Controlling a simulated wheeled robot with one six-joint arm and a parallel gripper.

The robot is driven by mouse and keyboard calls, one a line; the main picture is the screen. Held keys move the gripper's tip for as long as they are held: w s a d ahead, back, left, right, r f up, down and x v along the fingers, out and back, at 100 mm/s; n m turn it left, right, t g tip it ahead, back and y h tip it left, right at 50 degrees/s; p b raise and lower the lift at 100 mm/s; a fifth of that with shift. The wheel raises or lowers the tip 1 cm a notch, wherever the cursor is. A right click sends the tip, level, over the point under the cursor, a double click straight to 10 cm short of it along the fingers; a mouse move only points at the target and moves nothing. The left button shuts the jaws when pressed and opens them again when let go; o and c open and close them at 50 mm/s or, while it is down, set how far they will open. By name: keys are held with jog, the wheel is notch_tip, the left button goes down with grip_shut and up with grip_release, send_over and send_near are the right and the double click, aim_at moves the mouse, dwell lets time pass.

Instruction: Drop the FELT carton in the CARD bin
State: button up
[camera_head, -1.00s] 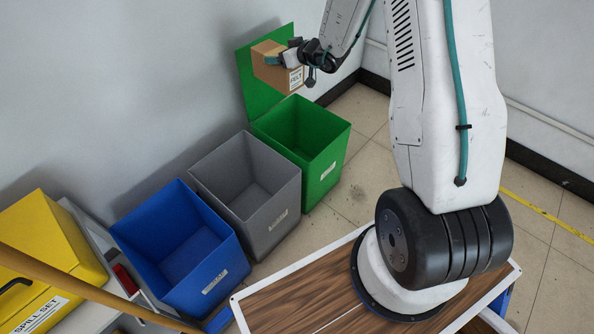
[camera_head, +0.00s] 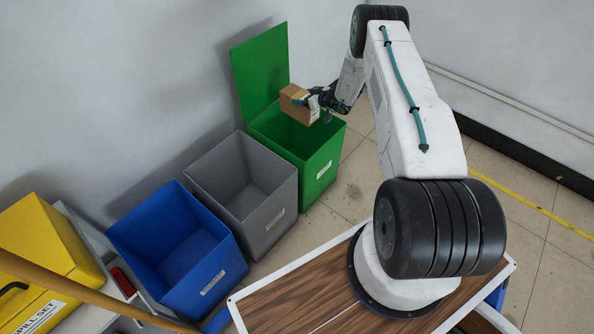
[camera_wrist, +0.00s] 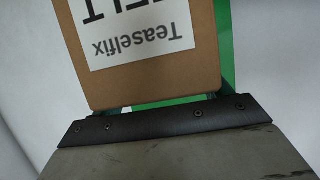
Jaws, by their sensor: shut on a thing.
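My gripper (camera_head: 307,98) is shut on the brown FELT carton (camera_head: 297,103) and holds it over the open mouth of the green bin (camera_head: 318,172). In the wrist view the carton (camera_wrist: 150,82) fills the upper middle; its white label is upside down and reads "Teaselfix", with part of a larger word cut off. Green shows behind it there. The green bin's lid stands raised against the wall. The bin's front label is too small to read, so I cannot tell whether it says CARD. The carton hides part of the bin's opening.
An open grey bin (camera_head: 268,222) and an open blue bin (camera_head: 212,277) stand in a row left of the green bin, both seemingly empty. A yellow SPILL SET case (camera_head: 40,240) sits at far left, with a tan pole across it. Floor right of the green bin is clear.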

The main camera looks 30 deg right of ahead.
jog(key=shift+f, duration=2.15)
jog(key=o, duration=1.6)
jog(key=shift+c, duration=0.2)
jog(key=shift+s, duration=0.1)
jog(key=v, duration=0.7)
jog(key=shift+s, duration=0.25)
jog(key=shift+d+r, duration=0.1)
